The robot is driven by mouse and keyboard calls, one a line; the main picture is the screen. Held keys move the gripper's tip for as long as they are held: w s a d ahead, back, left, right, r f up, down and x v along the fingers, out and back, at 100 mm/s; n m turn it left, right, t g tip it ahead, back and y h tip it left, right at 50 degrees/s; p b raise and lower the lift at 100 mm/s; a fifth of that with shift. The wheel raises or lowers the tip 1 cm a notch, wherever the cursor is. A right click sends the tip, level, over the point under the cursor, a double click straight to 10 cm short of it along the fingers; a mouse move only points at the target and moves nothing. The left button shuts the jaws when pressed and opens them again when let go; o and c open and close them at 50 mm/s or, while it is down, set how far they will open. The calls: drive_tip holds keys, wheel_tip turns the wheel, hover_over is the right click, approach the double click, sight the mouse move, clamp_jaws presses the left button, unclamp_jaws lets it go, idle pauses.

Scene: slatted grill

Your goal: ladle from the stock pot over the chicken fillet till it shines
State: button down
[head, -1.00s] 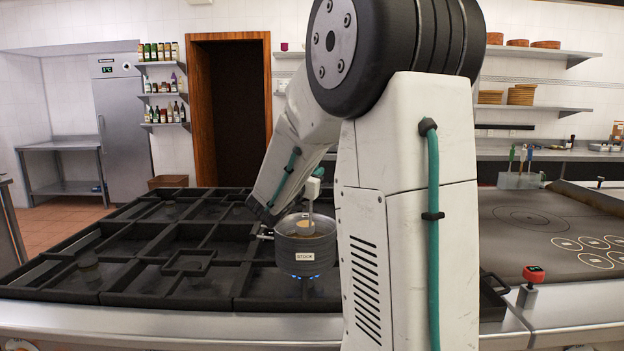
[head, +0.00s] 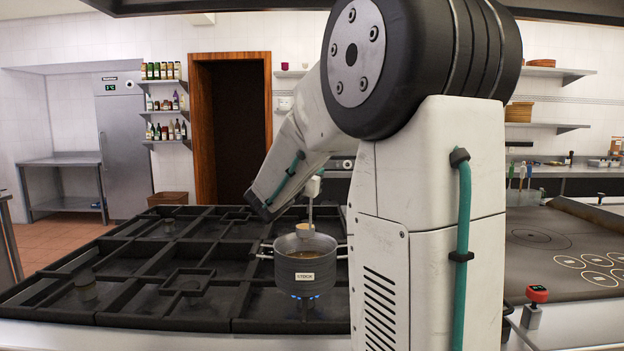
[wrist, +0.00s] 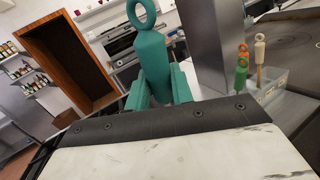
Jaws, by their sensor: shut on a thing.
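The stock pot (head: 305,271), grey and labelled STOCK, stands on a lit burner with brown liquid inside. My gripper (wrist: 158,88) is shut on the teal handle of the ladle (wrist: 150,52), whose ring end points up in the wrist view. In the head view my gripper (head: 313,187) is above the pot, partly hidden by my arm. The ladle's shaft hangs down and its cup (head: 304,230), with tan content, is at or just above the pot's rim. I see no chicken fillet in either view; my arm hides part of the cooktop.
The black burner grates (head: 180,265) spread left of the pot and look mostly clear. A dark griddle plate (head: 560,245) with pale rings lies to the right. A red-topped knob (head: 537,294) stands at its front. Colored-handled utensils stand in a holder (wrist: 265,85).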

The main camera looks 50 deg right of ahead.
drive_tip(key=shift+r, duration=1.3)
